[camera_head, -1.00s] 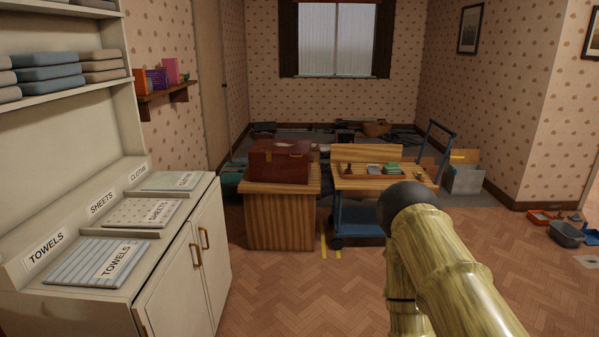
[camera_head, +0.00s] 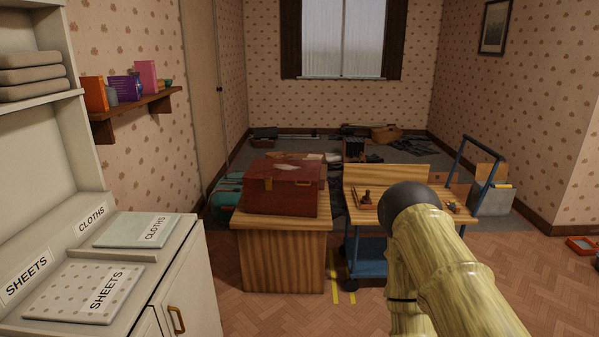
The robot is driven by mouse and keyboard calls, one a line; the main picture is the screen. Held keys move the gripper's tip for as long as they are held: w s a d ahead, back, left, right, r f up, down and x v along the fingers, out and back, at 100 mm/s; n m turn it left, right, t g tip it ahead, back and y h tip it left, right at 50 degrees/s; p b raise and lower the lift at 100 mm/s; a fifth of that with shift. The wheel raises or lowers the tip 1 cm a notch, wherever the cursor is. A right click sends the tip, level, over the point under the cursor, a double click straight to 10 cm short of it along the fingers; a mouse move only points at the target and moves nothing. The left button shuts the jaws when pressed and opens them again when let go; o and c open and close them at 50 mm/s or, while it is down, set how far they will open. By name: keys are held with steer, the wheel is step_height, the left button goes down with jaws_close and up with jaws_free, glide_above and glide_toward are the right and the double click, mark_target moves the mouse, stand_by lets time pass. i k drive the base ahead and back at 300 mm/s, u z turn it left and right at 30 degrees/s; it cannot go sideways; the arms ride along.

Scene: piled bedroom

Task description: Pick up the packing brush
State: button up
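I cannot pick out the packing brush for certain. A small brown object (camera_head: 367,198) stands on the left part of the wooden cart top (camera_head: 354,216), too small to name. Other small brown items (camera_head: 453,207) lie at the right end of the cart top. My bamboo-patterned arm with its dark rounded joint covers the middle of the cart top and hides what lies there. My gripper is not visible.
A dark red chest (camera_head: 283,188) sits on a wooden cabinet (camera_head: 283,255) left of the blue-framed cart (camera_head: 367,257). A white linen cabinet (camera_head: 187,283) stands close at left. Many items clutter the grey floor area (camera_head: 330,150) behind. Parquet floor (camera_head: 515,270) is open at right.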

mark_target(366, 200)
steer(key=i, duration=3.4)
steer(key=z, duration=0.7)
